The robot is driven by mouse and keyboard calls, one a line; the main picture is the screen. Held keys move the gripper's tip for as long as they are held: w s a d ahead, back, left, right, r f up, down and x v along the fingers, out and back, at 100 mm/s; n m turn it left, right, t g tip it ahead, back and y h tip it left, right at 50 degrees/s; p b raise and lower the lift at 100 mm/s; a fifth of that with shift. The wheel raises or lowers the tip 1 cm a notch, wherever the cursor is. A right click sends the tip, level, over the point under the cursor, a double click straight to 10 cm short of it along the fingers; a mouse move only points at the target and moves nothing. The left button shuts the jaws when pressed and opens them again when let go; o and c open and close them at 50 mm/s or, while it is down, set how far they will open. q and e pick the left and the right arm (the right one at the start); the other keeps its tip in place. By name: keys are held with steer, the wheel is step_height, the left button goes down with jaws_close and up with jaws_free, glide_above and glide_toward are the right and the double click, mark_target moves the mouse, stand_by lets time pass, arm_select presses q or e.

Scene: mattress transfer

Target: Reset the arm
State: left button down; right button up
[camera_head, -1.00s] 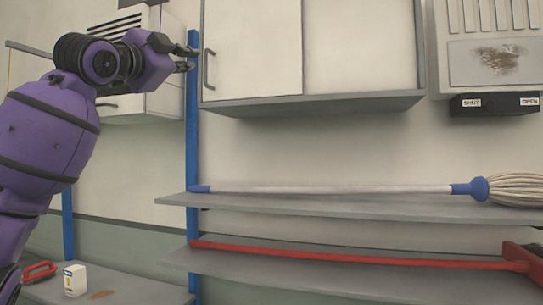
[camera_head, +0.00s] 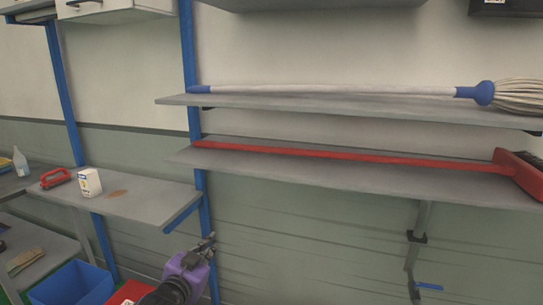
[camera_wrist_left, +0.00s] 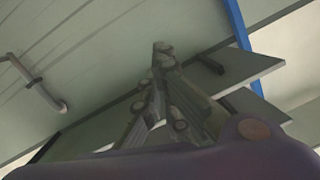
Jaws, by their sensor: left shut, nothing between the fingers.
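My left gripper (camera_head: 207,243) shows low in the head view, on a purple wrist near the bottom edge, in front of the wall below the shelves. Its fingers are together with nothing between them. In the left wrist view the gripper's grey fingers (camera_wrist_left: 160,50) meet at the tips, with wall and shelf undersides behind them. My right gripper is not in view.
A mop (camera_head: 330,91) lies on the upper shelf (camera_head: 350,104) and a red-handled broom (camera_head: 350,155) on the lower shelf (camera_head: 380,180). At left, a side shelf (camera_head: 140,203) holds a white box (camera_head: 90,183) and a red-handled brush (camera_head: 56,179). A blue bin (camera_head: 75,284) stands below.

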arm_select(q)
steer(key=s+a+f+n+g+y, duration=0.1)
steer(key=s+f+n+g+y, duration=0.15)
steer(key=s+f, duration=1.7)
steer(key=s+f+n+g, duration=0.1)
steer(key=s+f+g, duration=0.1)
steer(key=s+f, duration=0.4)
steer(key=s+a+f+n+g, duration=0.1)
steer(key=s+f, duration=0.6)
steer(key=s, duration=0.9)
steer(key=shift+a+f+n+g+y, duration=0.3)
steer(key=shift+n+g, duration=0.25)
steer(key=shift+g, duration=0.3)
steer(key=shift+d+r, duration=0.1)
